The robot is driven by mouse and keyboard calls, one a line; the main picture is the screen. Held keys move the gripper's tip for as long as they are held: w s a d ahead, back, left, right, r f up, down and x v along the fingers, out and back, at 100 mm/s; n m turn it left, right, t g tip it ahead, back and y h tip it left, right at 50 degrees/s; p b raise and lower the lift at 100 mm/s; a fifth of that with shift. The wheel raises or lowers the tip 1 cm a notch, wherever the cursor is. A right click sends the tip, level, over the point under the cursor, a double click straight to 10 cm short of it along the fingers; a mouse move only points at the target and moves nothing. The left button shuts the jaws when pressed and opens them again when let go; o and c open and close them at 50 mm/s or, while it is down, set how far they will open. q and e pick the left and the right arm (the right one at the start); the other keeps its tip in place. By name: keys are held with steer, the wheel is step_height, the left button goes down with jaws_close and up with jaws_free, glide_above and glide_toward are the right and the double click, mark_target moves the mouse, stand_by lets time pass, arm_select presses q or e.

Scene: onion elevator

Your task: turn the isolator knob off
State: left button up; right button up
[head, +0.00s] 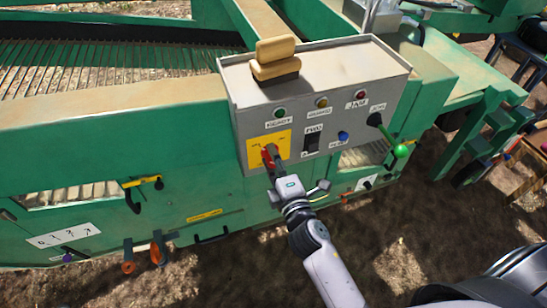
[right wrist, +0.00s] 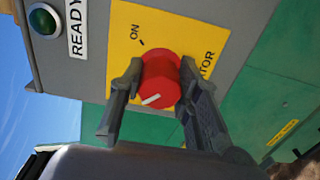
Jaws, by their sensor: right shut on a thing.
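The isolator knob (right wrist: 161,72) is red with a white pointer line, on a yellow plate (right wrist: 210,40) marked "ON" and partly hidden "...ATOR". In the right wrist view the white line slants across the lower part of the knob's face and does not point at the tick by "ON". My right gripper (right wrist: 158,85) is shut on the knob, one finger on each side. In the head view the knob (head: 267,158) shows at the tip of my right gripper (head: 271,160), on the control box (head: 240,92). My left gripper is not in view.
The box also has a green lamp (head: 280,113), a black FWD switch (head: 312,142), a blue button (head: 343,136) and a green-tipped lever (head: 401,151) at right. A yellow seat-like block (head: 275,60) stands on top. Orange-handled levers (head: 155,252) hang below left.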

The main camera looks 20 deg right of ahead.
stand_by(0.3)
steer(key=o, duration=1.1)
steer(key=shift+o, duration=0.2)
